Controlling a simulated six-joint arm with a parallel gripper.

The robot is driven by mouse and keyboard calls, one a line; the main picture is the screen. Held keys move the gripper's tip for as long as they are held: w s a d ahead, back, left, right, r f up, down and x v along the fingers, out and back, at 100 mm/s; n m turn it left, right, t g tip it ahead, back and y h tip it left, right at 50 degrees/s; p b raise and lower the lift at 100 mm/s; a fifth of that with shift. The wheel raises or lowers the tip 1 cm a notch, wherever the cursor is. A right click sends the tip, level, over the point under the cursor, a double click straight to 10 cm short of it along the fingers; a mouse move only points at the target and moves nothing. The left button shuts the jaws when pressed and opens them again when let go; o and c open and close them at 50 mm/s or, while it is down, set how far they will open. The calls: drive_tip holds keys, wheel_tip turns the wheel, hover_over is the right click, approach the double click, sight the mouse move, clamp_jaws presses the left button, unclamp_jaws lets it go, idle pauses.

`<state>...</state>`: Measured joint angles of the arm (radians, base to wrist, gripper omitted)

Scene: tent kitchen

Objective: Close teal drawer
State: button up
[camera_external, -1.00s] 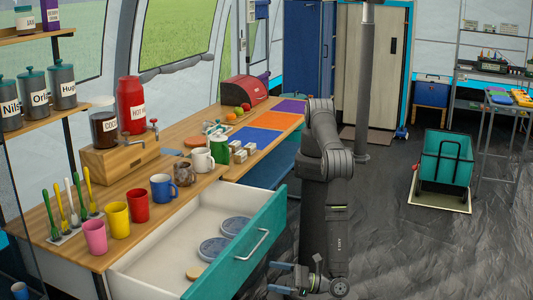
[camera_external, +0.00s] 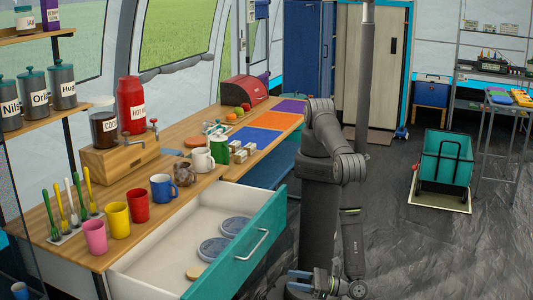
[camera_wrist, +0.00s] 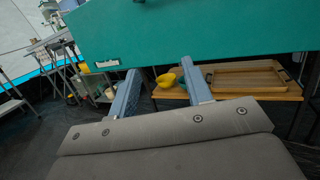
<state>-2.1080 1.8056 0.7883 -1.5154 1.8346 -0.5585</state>
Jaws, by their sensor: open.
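The teal drawer (camera_external: 238,262) is pulled out from under the wooden counter, with a white inside and a pale bar handle (camera_external: 253,244) on its teal front. Two round blue-grey items (camera_external: 213,248) and a small tan round item (camera_external: 195,272) lie in it. My gripper (camera_external: 304,282) is low, to the right of the drawer front and apart from it. In the wrist view, my gripper (camera_wrist: 160,92) has its two blue-grey fingers spread with nothing between them. The teal drawer front (camera_wrist: 200,30) fills the top of that view, beyond the fingertips.
Mugs (camera_external: 163,188) and several coloured cups stand along the counter edge (camera_external: 205,183) above the drawer. A teal bin (camera_external: 446,160) stands on the floor at right. The wrist view shows a wooden tray (camera_wrist: 245,78) and a yellow bowl (camera_wrist: 167,80).

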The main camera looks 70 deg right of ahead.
drive_tip(key=shift+d, duration=0.1)
drive_tip(key=c, duration=0.3)
drive_tip(key=d, duration=0.1)
drive_tip(key=d+r+h, duration=0.1)
drive_tip(key=d, duration=0.1)
drive_tip(key=shift+s+d+m, duration=0.1)
drive_tip(key=shift+s+m, duration=0.1)
drive_tip(key=shift+m, duration=0.1)
clamp_jaws()
drive_tip(key=d+r+m+g+h, duration=0.1)
drive_tip(key=d+r+m+h, duration=0.35)
drive_tip(key=d, duration=1.05)
drive_tip(key=n+h, duration=0.1)
drive_tip(key=h, duration=0.1)
approach(269, 225)
drive_tip(key=shift+y, duration=0.25)
drive_tip(key=w, duration=0.6)
drive_tip(key=shift+w+d+f, duration=0.1)
drive_tip(key=shift+w+d, duration=0.25)
drive_tip(key=shift+w, duration=0.05)
drive_tip(key=shift+w, duration=0.15)
drive_tip(key=w, duration=2.7)
drive_tip(key=shift+w, duration=1)
drive_tip(key=shift+a, duration=0.1)
